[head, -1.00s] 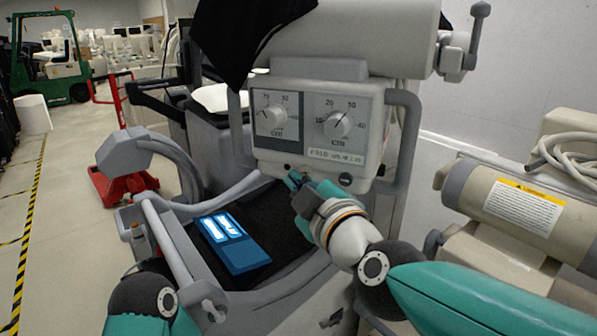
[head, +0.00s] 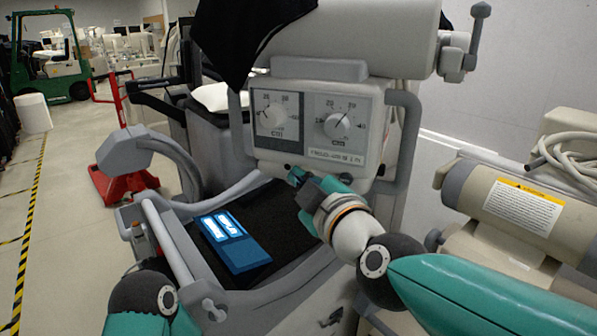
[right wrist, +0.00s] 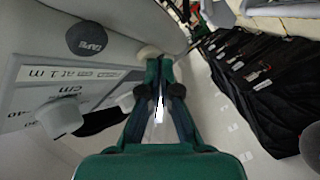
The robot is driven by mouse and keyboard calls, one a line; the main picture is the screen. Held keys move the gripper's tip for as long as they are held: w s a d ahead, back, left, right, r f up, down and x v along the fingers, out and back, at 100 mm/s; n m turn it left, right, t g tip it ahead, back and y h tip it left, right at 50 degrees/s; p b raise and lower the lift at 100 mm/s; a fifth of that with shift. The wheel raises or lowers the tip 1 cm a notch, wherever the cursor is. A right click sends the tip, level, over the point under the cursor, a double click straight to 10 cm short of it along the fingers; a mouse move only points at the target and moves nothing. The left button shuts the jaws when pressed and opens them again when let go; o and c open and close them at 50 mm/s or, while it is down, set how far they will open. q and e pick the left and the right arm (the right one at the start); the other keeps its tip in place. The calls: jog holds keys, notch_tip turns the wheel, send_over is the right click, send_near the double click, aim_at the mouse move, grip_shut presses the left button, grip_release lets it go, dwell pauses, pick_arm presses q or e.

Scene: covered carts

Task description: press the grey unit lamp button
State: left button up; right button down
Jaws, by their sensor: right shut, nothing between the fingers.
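The grey unit (head: 300,155) has a front panel with two dials marked in cm, under a thick white cylinder. My right gripper (head: 297,176) is at the panel's lower edge, fingers together and empty. In the right wrist view the closed fingertips (right wrist: 160,62) are beside a pale round knob (right wrist: 148,52); I cannot tell whether they touch it. My left gripper is out of view.
A grey handle bar (head: 405,140) flanks the panel on the right. Below, a blue box (head: 240,250) lies on the cart's black tray (head: 285,215). A beige cylinder (head: 510,205) with a warning label stands at right. Open floor lies at left.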

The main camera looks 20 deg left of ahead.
jog(key=shift+w, duration=0.25)
jog(key=shift+s, duration=0.1)
dwell(0.5)
jog(key=shift+s+p, duration=0.45)
jog(key=shift+s, duration=0.3)
jog(key=shift+a, duration=0.1)
jog(key=s, duration=0.1)
jog(key=s+p, duration=0.1)
jog(key=s, duration=0.1)
jog(key=s+p, duration=0.1)
jog(key=s, duration=0.1)
jog(key=shift+a, duration=0.35)
